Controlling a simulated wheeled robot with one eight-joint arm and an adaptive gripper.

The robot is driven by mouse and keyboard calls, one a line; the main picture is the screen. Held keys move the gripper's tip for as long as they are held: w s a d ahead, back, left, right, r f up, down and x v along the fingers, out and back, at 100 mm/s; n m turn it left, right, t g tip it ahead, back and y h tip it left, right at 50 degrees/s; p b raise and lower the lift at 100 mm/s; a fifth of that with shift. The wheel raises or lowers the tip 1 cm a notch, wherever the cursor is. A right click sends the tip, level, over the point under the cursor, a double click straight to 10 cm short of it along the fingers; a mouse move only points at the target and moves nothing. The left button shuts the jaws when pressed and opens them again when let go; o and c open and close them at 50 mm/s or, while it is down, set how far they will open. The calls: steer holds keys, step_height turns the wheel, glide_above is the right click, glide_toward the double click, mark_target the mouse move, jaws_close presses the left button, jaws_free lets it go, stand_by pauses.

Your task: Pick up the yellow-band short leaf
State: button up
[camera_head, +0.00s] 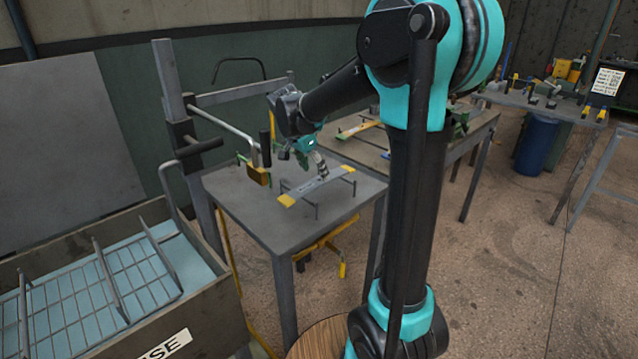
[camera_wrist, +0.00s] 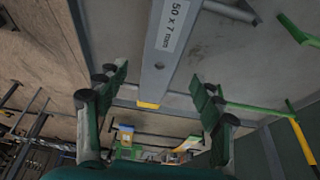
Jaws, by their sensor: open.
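The yellow-band short leaf (camera_head: 316,184) is a grey flat bar with yellow ends, resting on low supports on the near grey table. In the wrist view the leaf (camera_wrist: 165,50) runs down from the top edge, with a "50 x 7 mm" label and a yellow end. My gripper (camera_head: 304,160) is above the table at the leaf. In the wrist view my gripper (camera_wrist: 159,88) is open and empty, with one finger on each side of the leaf's line. I cannot tell how far the fingertips are above the leaf.
The grey table (camera_head: 247,198) carries an upright post with a side arm (camera_head: 228,125) at its left. Behind it, another bench holds a green-ended leaf (camera_head: 357,130). A box with a wire rack (camera_head: 190,318) stands at front left. A blue bin (camera_head: 536,145) is at right.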

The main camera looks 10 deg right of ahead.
mark_target(318, 180)
steer(key=shift+x, duration=1.9)
steer(key=shift+c, duration=0.6)
jaws_close()
